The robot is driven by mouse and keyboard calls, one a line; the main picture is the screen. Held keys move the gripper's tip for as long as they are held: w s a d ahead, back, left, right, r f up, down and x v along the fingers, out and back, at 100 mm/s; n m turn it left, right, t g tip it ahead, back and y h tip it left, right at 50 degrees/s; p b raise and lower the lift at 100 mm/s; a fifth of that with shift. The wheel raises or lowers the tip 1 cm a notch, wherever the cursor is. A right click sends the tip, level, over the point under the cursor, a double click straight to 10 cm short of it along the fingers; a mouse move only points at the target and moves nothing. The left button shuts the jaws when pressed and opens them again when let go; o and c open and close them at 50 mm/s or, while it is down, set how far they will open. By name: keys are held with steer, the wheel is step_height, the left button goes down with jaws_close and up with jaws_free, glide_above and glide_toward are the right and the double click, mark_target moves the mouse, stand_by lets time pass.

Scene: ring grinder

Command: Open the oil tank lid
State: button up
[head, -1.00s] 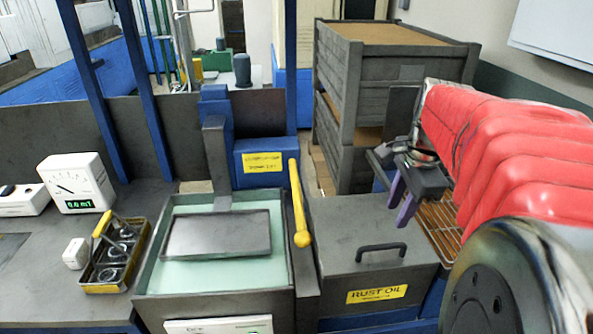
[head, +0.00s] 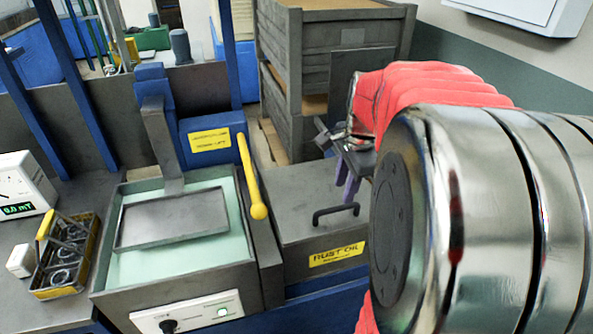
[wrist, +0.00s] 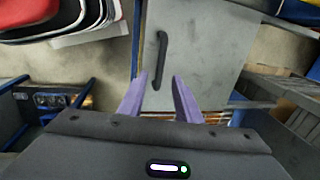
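The oil tank is a grey box with a yellow "RUST OIL" label (head: 337,254) on its front. Its flat grey lid (head: 290,226) is shut and carries a black bar handle (head: 335,211). My gripper (head: 345,194) has purple fingers and hangs over the lid's right part, just behind the handle in the head view. In the wrist view the gripper (wrist: 160,78) is open and empty. The handle (wrist: 158,60) shows ahead of the fingertips, in line with the gap and closer to the left finger. The fingers look apart from it. My arm hides the tank's right side.
Left of the tank is a basin (head: 180,258) of pale green liquid with a grey plate. A yellow-knobbed lever (head: 252,180) stands between basin and lid. Grey stacked crates (head: 290,100) stand behind. A basket of rings (head: 62,262) and a meter (head: 22,188) are at left.

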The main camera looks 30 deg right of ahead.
mark_target(339, 207)
steer(key=f, duration=0.2)
steer(key=w+f, duration=0.1)
steer(key=f, duration=0.4)
steer(key=shift+w+d+f, duration=0.2)
steer(key=shift+w+d, duration=0.05)
steer(key=shift+c, duration=0.3)
jaws_close()
